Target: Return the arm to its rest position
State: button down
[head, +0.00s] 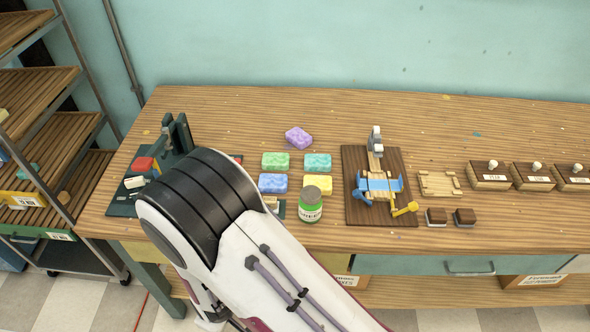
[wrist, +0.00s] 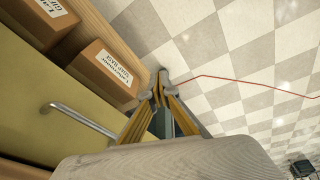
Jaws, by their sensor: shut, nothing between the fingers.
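My arm crosses the front left of the bench in the head view, and its bulk hides part of the bench's left side. My gripper does not show in the head view. In the wrist view my gripper (wrist: 158,90) is shut and empty, with its fingertips together. It points down past the front of the bench toward the checkered floor (wrist: 235,75).
The wooden bench (head: 430,150) holds several coloured soap bars, such as a purple one (head: 298,138), a green-labelled jar (head: 311,206) and a dark board (head: 360,214) with a blue device. A drawer handle (wrist: 85,120) and boxes (wrist: 103,73) lie left of my gripper. A shelf rack (head: 45,180) stands left.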

jog(key=s+d+r+m+t+h, duration=0.1)
jog(key=d+r+m, duration=0.6)
jog(key=d+r, duration=1.1)
jog(key=s+d+r+m+t, duration=0.2)
jog(key=d+r+m, duration=0.4)
jog(key=d+r, duration=1.3)
notch_tip(320, 180, up, 6)
jog(key=shift+d+m+t+h, duration=0.3)
jog(key=shift+m+t+h, duration=0.1)
jog(key=shift+t, duration=0.1)
